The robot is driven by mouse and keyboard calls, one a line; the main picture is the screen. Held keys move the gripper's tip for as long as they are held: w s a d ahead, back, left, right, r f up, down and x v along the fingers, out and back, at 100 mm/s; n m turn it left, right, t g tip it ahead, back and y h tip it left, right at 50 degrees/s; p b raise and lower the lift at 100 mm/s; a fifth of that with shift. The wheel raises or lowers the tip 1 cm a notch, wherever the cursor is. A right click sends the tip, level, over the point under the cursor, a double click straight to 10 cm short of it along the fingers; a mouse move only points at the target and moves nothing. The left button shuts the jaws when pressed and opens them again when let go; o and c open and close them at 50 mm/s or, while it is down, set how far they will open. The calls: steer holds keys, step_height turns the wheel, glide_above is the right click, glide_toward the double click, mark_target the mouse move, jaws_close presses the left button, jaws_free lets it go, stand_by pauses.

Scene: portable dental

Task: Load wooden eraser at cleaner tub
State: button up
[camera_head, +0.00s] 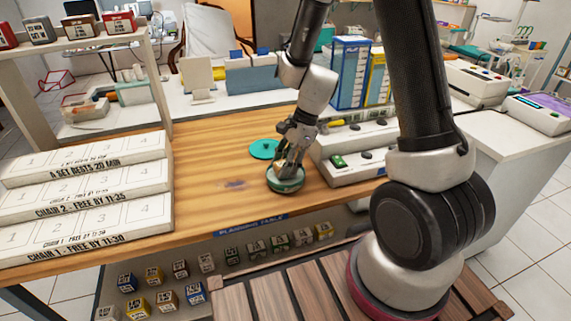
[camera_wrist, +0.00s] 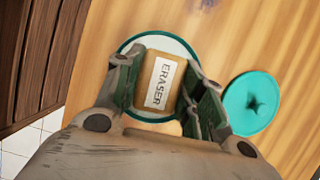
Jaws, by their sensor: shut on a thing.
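The wooden eraser (camera_wrist: 158,82) is a tan block with a white "ERASER" label. My gripper (camera_wrist: 161,88) is shut on it, one finger on each side. The cleaner tub (camera_wrist: 132,43) is round with a teal rim and a pale inside. It sits directly under the eraser; I cannot tell if the eraser touches its floor.
White stepped boards (camera_head: 90,205) with chair labels fill the table's left side. White trays (camera_head: 350,165) with small items stand close to the right of my gripper. Small labelled blocks (camera_head: 195,293) sit on a lower shelf in front. The table between boards and tub is clear.

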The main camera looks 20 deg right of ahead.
steer(key=shift+r, duration=3.5)
